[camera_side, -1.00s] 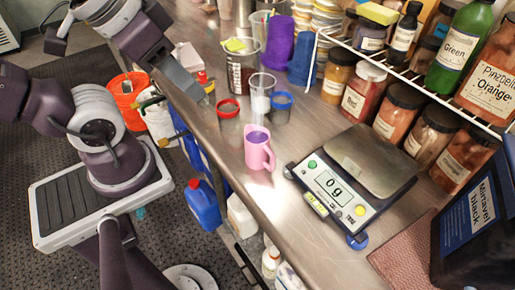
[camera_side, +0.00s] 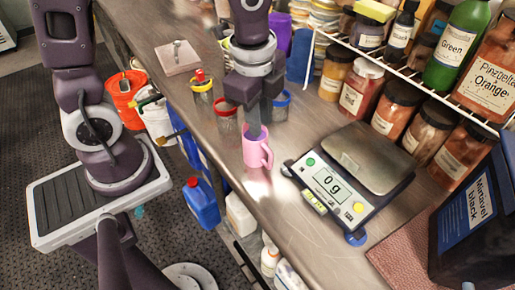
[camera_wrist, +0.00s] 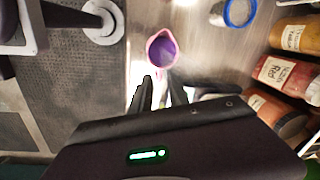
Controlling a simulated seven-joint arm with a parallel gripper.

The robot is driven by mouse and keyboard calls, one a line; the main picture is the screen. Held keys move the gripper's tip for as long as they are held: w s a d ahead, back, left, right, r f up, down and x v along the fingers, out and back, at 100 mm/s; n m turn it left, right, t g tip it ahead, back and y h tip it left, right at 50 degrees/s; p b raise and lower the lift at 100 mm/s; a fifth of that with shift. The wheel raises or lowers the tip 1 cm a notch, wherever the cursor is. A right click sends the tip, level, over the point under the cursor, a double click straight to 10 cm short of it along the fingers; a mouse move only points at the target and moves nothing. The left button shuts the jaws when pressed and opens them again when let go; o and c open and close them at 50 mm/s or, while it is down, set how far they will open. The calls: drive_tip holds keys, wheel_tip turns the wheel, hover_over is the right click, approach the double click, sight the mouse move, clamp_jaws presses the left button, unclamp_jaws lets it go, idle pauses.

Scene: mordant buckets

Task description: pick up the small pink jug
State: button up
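The small pink jug (camera_side: 256,153) stands upright near the front edge of the metal counter, with its handle to the right in the side view. In the wrist view the jug (camera_wrist: 162,50) shows from above, with purple inside. My gripper (camera_side: 254,128) points down at the jug's mouth in the side view, its tips overlapping the rim there; I cannot tell if they touch.
A scale (camera_side: 343,182) reading 0 g stands close on the right. A red-rimmed cup (camera_side: 227,117) and a blue-rimmed cup (camera_side: 282,104) stand just behind, with a yellow-rimmed cup (camera_side: 202,97) to the left. Jars (camera_side: 362,92) line the rack. The counter's front edge is near.

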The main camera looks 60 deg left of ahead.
sight(269, 169)
drive_tip(key=f+m, duration=0.1)
drive_tip(key=f, duration=0.1)
drive_tip(key=d+f+m+g, duration=0.1)
drive_tip(key=f, duration=0.1)
drive_tip(key=w+d+f+m, duration=0.1)
drive_tip(key=shift+d+f+m, duration=0.25)
drive_tip(key=shift+f+m, duration=0.15)
wheel_tip(269, 169, down, 7)
clamp_jaws()
idle(1.0)
